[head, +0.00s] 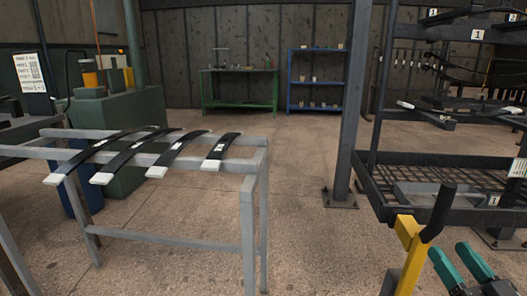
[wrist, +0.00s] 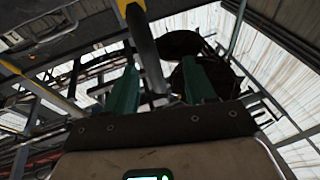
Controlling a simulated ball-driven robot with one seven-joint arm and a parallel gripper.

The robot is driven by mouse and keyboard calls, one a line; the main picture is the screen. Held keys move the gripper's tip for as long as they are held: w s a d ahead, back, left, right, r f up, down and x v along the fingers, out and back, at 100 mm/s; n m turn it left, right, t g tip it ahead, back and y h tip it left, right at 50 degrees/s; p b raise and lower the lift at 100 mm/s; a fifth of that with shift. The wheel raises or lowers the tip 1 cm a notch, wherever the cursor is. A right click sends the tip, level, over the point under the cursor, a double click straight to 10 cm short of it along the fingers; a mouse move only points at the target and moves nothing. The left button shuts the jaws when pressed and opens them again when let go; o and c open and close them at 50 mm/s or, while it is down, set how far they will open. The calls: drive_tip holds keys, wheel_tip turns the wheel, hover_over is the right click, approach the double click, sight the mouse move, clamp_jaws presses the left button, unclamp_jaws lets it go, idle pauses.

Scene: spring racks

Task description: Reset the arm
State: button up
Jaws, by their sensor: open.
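My gripper (head: 462,266) shows at the bottom right of the head view, with its two green fingers apart and nothing between them. In the wrist view, the green fingers of my gripper (wrist: 160,88) point up toward the roof, spread apart and empty. A yellow post with a black upright peg (head: 408,232) stands just left of my gripper in the head view. I cannot tell whether the gripper touches it. A yellow and dark bar (wrist: 140,30) crosses between the fingers in the wrist view, beyond them.
A grey frame table (head: 250,200) at left carries several dark leaf springs (head: 215,150) with white ends. A dark rack (head: 440,160) stands at right, close to my gripper. A steel column (head: 350,110) is beside it. A green bench (head: 240,90) and blue shelf (head: 316,80) stand behind. Mid-floor is clear.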

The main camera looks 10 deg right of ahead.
drive_tip(key=s+a+f+n+g+y, duration=0.1)
drive_tip(key=s+a+f+g+y, duration=0.1)
drive_tip(key=a+f+g, duration=0.6)
drive_tip(key=s+a+f+n+g+y, duration=0.1)
drive_tip(key=s+a+f+y, duration=0.15)
drive_tip(key=f, duration=0.95)
drive_tip(key=s+a+f+m+g+h, duration=0.1)
drive_tip(key=s+f+g+h, duration=0.1)
drive_tip(key=s+f+g, duration=0.55)
drive_tip(key=s+a+f+g+h, duration=0.15)
drive_tip(key=s+f+g, duration=0.3)
drive_tip(key=s, duration=0.65)
wheel_tip(320, 180, up, 34)
drive_tip(key=t+p, duration=0.1)
drive_tip(key=p, duration=3.3)
drive_tip(key=shift+a, duration=0.2)
